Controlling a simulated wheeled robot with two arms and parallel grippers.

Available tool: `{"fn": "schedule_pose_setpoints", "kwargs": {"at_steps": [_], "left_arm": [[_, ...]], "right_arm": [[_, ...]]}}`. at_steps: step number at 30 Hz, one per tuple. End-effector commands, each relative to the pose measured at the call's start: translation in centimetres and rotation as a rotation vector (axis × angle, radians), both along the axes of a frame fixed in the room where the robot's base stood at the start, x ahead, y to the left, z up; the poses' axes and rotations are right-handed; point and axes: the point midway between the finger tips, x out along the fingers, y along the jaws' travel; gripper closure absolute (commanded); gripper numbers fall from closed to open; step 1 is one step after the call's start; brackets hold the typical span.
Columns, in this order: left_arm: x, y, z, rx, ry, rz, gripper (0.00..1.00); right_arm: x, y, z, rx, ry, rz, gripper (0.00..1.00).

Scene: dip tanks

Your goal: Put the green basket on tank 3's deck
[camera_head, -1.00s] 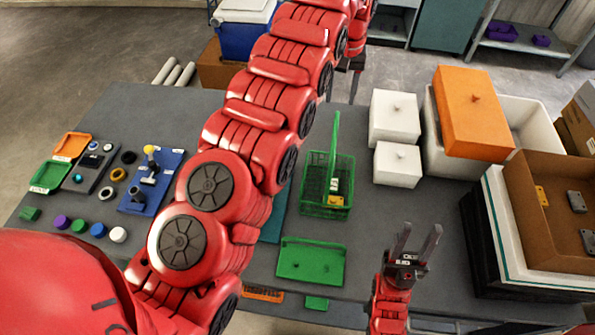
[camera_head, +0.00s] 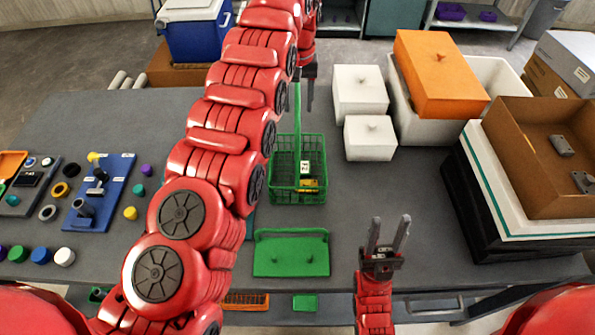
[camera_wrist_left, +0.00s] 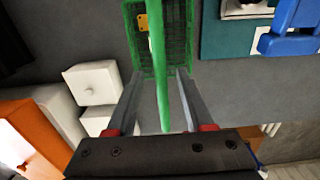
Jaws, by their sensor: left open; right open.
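The green basket (camera_head: 288,198) stands on the grey table with its tall handle upright. A small yellow and white item (camera_head: 308,184) is in it. My left gripper (camera_head: 305,100) is open at the top of the handle. In the left wrist view, the handle (camera_wrist_left: 162,60) runs between the spread fingers of the left gripper (camera_wrist_left: 160,74), which are not closed on it. The basket (camera_wrist_left: 134,40) lies beyond them. My right gripper (camera_head: 390,222) is open and empty over the table's front part, right of the green tray. I cannot identify tank 3 or its deck.
A green tray (camera_head: 291,262) lies in front of the basket. White lidded boxes (camera_head: 370,140) and an orange box (camera_head: 440,75) stand to its right. A brown carton (camera_head: 525,150) sits on stacked trays at right. A blue board (camera_head: 97,205) and small caps lie left.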

Motion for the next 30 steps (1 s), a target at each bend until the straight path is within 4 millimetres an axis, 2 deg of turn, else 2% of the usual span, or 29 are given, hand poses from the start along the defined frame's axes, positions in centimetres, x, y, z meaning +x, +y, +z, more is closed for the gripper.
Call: {"fn": "schedule_pose_setpoints", "kwargs": {"at_steps": [3,9,18,20,27,30], "left_arm": [[-0.1,-0.1,-1.7,0.001,0.005,-0.002,0.48],[0.1,0.0,-3.3,0.000,0.001,-0.001,0.48],[0.1,0.1,-3.8,0.000,0.000,0.000,0.48],[0.1,0.1,-3.8,0.000,0.000,0.000,0.55],[0.1,0.1,-3.8,0.000,0.000,0.000,0.98],[0.1,0.1,-3.8,0.000,0.000,0.000,1.00]], "right_arm": [[0.0,0.0,-0.4,0.000,0.000,0.000,0.53],[0.0,0.0,0.2,0.000,0.000,0.000,0.53],[0.0,0.0,0.2,0.000,0.000,0.000,0.53],[0.0,0.0,0.2,0.000,0.000,0.000,0.53],[0.0,0.0,0.2,0.000,0.000,0.000,0.53],[0.0,0.0,0.2,0.000,0.001,0.000,0.53]]}}
